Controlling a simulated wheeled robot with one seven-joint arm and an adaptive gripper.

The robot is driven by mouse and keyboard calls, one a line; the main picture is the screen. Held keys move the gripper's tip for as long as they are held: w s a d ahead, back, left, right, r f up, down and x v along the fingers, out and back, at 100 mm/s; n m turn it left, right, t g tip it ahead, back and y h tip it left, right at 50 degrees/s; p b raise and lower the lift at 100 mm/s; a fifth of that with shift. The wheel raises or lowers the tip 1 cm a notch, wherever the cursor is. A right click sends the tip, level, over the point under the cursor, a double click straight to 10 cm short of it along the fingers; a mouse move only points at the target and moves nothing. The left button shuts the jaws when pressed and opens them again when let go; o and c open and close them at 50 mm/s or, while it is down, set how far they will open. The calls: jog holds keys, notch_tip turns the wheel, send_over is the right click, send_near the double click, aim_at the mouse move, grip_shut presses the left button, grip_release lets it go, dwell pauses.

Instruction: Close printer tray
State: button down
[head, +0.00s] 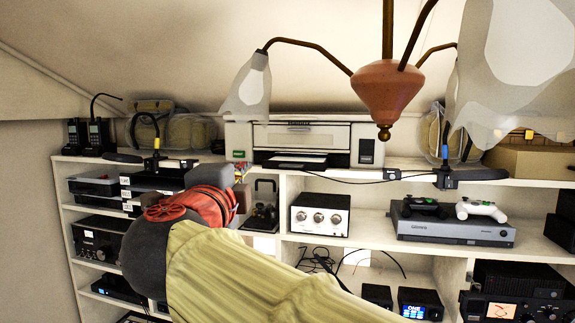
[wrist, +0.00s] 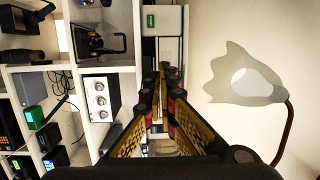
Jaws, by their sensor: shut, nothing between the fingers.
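The white and grey printer (head: 305,140) stands on top of the shelf unit in the head view. Its tray (head: 296,161) sticks out low at the front, with a light sheet on it. In the wrist view, which is turned sideways, the printer body (wrist: 166,20) shows beyond my fingers; the tray is hard to make out there and partly hidden by them. My gripper (wrist: 167,72) is shut and empty, its fingertips together in front of the printer. In the head view my arm covers most of the gripper, so its gap to the tray cannot be judged.
A hanging lamp (head: 387,93) with pale shades hangs in front of the printer's upper right. Radios (head: 88,135) and a microphone stand (head: 155,160) are at the left. A knobbed amplifier (head: 319,214) and a console (head: 450,224) fill the shelf below.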

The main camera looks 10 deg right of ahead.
jog(key=s+d+f+m+g+h, duration=0.1)
jog(key=d+m+h, duration=0.2)
jog(key=d, duration=0.2)
jog(key=p, duration=0.4)
send_near(294, 164)
jog(key=shift+g, duration=0.4)
jog(key=x, duration=0.2)
jog(key=r+x, duration=0.1)
jog(key=x, duration=0.1)
jog(key=shift+w, duration=0.35)
jog(key=shift+f, duration=0.1)
jog(key=p+x, duration=0.2)
jog(key=x, duration=0.5)
jog(key=shift+w, duration=0.4)
jog(key=shift+s, duration=0.2)
jog(key=shift+w+d, duration=0.1)
